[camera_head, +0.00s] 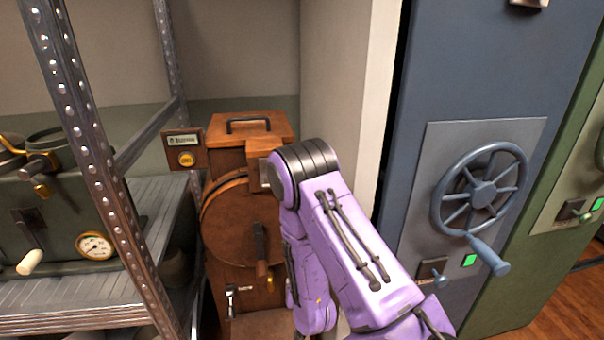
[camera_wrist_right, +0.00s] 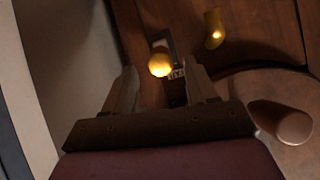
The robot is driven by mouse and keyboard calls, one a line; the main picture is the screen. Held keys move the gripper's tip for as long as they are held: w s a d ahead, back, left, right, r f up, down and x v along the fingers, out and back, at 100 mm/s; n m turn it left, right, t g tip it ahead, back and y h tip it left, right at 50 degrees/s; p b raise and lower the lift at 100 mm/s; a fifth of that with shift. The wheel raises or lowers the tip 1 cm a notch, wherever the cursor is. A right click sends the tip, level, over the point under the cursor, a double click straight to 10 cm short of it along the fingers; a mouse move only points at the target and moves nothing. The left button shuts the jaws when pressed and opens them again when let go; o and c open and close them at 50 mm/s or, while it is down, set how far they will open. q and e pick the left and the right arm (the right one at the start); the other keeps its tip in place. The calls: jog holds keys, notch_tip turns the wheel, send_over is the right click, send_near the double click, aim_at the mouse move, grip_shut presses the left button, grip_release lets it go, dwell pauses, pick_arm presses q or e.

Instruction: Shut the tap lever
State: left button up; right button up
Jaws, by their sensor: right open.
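My right gripper (camera_wrist_right: 163,82) is open in the right wrist view, with one finger on each side. A round gold knob (camera_wrist_right: 160,63) shows between and beyond the fingertips, in front of a small dark plate with a label on brown wood. I cannot tell whether it is the tap lever's knob or whether the fingers touch it. In the head view a brown wooden machine (camera_head: 228,218) with a drum front stands behind my purple right arm. A small silver tap-like fitting (camera_head: 231,298) is low on its front. My right gripper is hidden there. My left gripper is not in view.
A gold cylinder (camera_wrist_right: 214,28) and a brown rounded handle (camera_wrist_right: 293,124) stick out near the right gripper. A metal shelf (camera_head: 90,130) with a gauged machine stands at left. A blue cabinet with a handwheel (camera_head: 482,194) stands at right.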

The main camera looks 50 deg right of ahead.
jog(key=v, duration=0.4)
jog(key=shift+s, duration=0.1)
dwell(0.7)
